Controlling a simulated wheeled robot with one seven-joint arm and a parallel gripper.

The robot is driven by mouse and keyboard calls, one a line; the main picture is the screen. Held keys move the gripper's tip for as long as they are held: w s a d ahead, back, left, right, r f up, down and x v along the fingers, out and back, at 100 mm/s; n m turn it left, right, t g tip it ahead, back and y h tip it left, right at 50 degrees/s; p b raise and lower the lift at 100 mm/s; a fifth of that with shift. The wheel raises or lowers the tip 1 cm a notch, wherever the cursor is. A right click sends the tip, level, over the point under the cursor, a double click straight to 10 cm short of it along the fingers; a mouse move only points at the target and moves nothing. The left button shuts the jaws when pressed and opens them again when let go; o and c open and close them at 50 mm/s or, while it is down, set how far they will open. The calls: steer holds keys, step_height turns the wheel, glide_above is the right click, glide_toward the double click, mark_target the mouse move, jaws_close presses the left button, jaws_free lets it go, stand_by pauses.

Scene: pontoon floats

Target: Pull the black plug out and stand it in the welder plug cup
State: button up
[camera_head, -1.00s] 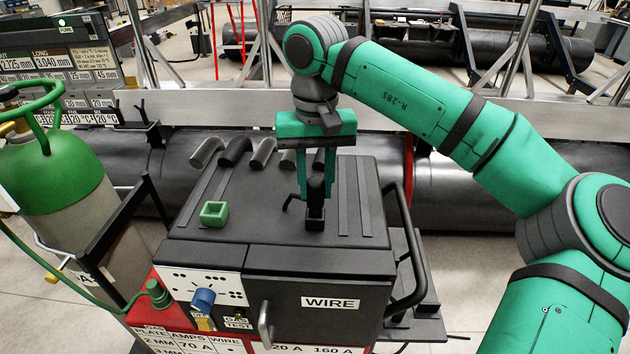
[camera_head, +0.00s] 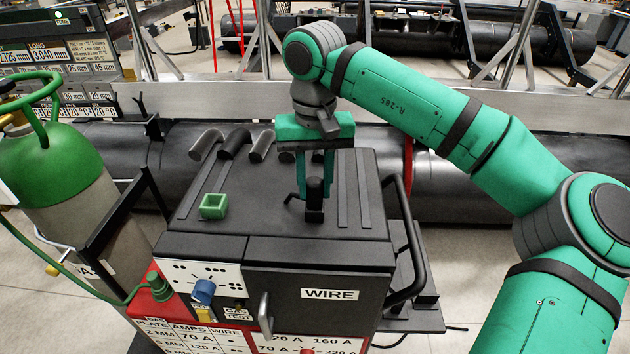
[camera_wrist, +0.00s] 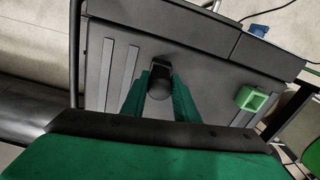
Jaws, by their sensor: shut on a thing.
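The black plug (camera_head: 315,188) stands upright at a small square black holder (camera_head: 314,214) on top of the dark welder. Its lower end is hidden by the holder's walls. My gripper (camera_head: 315,182) points down with its green fingers shut on the plug, one on each side. In the wrist view the plug (camera_wrist: 159,90) shows between the fingertips, with the black holder beyond it (camera_wrist: 161,66). A small open green square cup (camera_head: 213,206) stands on the welder top to the left, apart from my gripper. It also shows in the wrist view (camera_wrist: 251,99), and it looks empty.
A green-topped gas cylinder (camera_head: 55,165) stands at the left. The lid between the green cup and the black holder is mostly clear.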

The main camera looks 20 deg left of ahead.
steer(key=shift+f, duration=0.1)
steer(key=o, duration=1.2)
step_height(320, 180, up, 11)
steer(key=shift+f, duration=0.15)
steer(key=shift+w+d, duration=0.1)
